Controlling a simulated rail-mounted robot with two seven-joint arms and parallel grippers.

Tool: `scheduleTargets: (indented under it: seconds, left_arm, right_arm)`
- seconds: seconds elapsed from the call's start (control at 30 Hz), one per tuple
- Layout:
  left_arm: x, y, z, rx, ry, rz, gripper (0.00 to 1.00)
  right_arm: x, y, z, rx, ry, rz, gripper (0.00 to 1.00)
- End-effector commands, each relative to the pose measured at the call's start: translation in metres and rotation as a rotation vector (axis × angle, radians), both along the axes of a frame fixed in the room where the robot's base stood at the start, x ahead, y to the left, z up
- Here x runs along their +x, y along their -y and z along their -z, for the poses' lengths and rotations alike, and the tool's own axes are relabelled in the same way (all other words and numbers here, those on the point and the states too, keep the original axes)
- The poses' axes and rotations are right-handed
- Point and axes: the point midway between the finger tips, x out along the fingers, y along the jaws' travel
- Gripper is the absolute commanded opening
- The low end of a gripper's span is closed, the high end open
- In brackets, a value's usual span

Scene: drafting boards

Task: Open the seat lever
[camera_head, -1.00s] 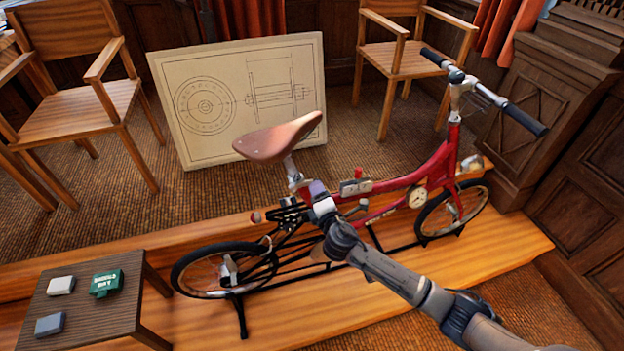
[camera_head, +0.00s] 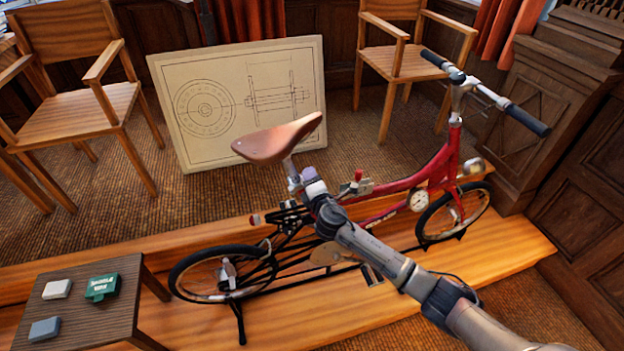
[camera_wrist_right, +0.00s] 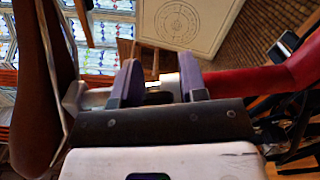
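The red bicycle (camera_head: 408,182) stands on a black stand on the wooden platform, with a brown saddle (camera_head: 279,139) on a silver seat post (camera_head: 290,168). My right gripper (camera_head: 309,176) is at the foot of the seat post, where it covers much of the seat clamp. In the right wrist view, its two purple fingers (camera_wrist_right: 160,82) stand apart, with part of the metal seat post (camera_wrist_right: 169,88) and a small dark part showing between them. I cannot tell whether they touch it. The seat lever cannot be made out clearly. My left gripper is out of view.
A bracket with a red knob (camera_head: 357,184) sits on the frame just right of my gripper. A drawing board (camera_head: 222,62) leans behind the saddle. A low table (camera_head: 112,318) with small boxes stands front left. Chairs stand behind.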

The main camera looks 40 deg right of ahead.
Motion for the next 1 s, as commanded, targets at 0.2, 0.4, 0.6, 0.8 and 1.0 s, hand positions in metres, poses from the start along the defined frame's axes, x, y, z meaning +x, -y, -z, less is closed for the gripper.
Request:
scheduleTargets:
  seconds: [0.2,0.4,0.6,0.8,1.0]
  left_arm:
    - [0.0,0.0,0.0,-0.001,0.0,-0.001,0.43]
    - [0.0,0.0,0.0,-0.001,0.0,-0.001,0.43]
    - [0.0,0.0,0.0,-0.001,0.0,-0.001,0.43]
    - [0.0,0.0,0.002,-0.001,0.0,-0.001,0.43]
    - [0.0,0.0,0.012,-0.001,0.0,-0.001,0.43]
  right_arm:
    - [0.0,0.0,0.0,0.0,0.0,0.0,0.18]
    - [0.0,0.0,0.0,0.0,0.0,0.0,0.0]
    - [0.0,0.0,0.0,0.0,0.0,0.0,0.0]
    - [-0.001,0.0,0.001,0.0,0.003,0.01,0.0]
    - [-0.005,-0.003,0.003,-0.007,0.025,0.079,0.0]
